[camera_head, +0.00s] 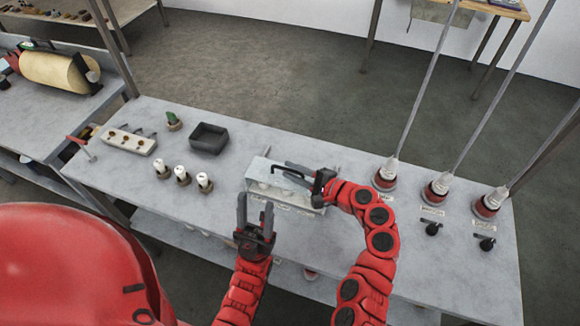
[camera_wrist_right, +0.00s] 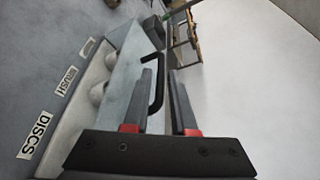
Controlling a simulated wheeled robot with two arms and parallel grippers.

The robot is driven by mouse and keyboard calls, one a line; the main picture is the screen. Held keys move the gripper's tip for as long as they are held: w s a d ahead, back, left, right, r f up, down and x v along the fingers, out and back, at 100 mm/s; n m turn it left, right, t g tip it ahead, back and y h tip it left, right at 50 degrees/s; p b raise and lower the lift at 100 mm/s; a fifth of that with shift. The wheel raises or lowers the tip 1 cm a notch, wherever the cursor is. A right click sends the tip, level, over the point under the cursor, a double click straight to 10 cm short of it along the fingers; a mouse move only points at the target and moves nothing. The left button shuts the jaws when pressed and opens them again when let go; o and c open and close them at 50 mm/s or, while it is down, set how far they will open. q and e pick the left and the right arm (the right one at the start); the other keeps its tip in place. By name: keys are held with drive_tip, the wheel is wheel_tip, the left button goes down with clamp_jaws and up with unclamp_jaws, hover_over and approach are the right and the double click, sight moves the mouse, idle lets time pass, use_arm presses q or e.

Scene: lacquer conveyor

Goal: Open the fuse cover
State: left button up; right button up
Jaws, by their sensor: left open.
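The fuse cover (camera_head: 258,175) is a pale grey metal lid on a box in the middle of the bench. In the right wrist view, the cover (camera_wrist_right: 124,72) is a pale slanted panel with a black bar handle (camera_wrist_right: 157,88). My right gripper (camera_head: 292,174) is at the cover. Its fingers look apart, with the handle between them and closer to the left finger in the wrist view. I cannot tell whether they touch it. My left gripper (camera_head: 256,210) is open and empty, in front of the box's left end.
Several white-topped pegs (camera_head: 183,175), a dark tray (camera_head: 209,139) and a pale block (camera_head: 130,140) stand left of the box. Red-based levers (camera_head: 437,190) with long rods stand at right. A DISCS label (camera_wrist_right: 34,135) shows beside the box.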

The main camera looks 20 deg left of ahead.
drive_tip(key=shift+w+a+f, duration=0.1)
drive_tip(key=shift+a, duration=0.3)
clamp_jaws()
idle(1.3)
